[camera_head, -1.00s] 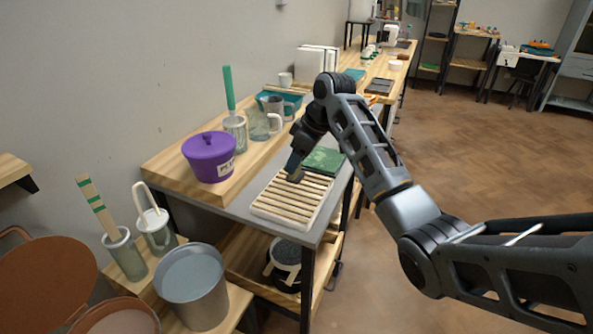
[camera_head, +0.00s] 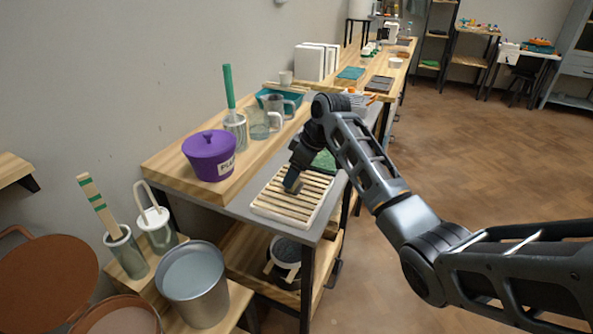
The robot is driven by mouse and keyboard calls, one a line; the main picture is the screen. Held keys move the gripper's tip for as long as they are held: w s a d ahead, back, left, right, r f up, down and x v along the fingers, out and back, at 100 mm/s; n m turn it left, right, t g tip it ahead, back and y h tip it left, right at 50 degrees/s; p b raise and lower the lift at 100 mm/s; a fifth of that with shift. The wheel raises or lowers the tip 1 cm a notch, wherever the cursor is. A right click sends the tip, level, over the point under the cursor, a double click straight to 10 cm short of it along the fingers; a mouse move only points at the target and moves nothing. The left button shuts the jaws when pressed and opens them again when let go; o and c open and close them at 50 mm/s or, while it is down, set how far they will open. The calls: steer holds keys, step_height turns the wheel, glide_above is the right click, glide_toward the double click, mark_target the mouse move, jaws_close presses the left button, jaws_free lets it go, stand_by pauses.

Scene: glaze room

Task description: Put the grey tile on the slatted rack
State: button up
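The slatted rack (camera_head: 271,203), with pale wooden slats in a light frame, lies on the grey top of the near bench. My gripper (camera_head: 293,184) points down over the rack's upper middle, its tip at or just above the slats. A small grey-blue patch shows at the tip; I cannot tell whether it is a tile or the fingers themselves. The finger opening is too small to read. A dark grey flat piece (camera_head: 380,84) lies on the far bench; I cannot tell whether it is a tile.
A green flat piece (camera_head: 325,161) lies just behind the rack, partly hidden by my arm. A purple lidded pot (camera_head: 209,157), a jar with a green-handled tool (camera_head: 235,128) and clear jugs (camera_head: 263,124) stand on the wooden ledge left of the rack. The rack's near part is clear.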

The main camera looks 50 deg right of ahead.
steer(key=shift+o, duration=0.8)
steer(key=shift+r, duration=0.25)
steer(key=v, duration=1.1)
steer(key=shift+r, duration=0.35)
steer(key=shift+s+d, duration=0.1)
steer(key=shift+s, duration=0.15)
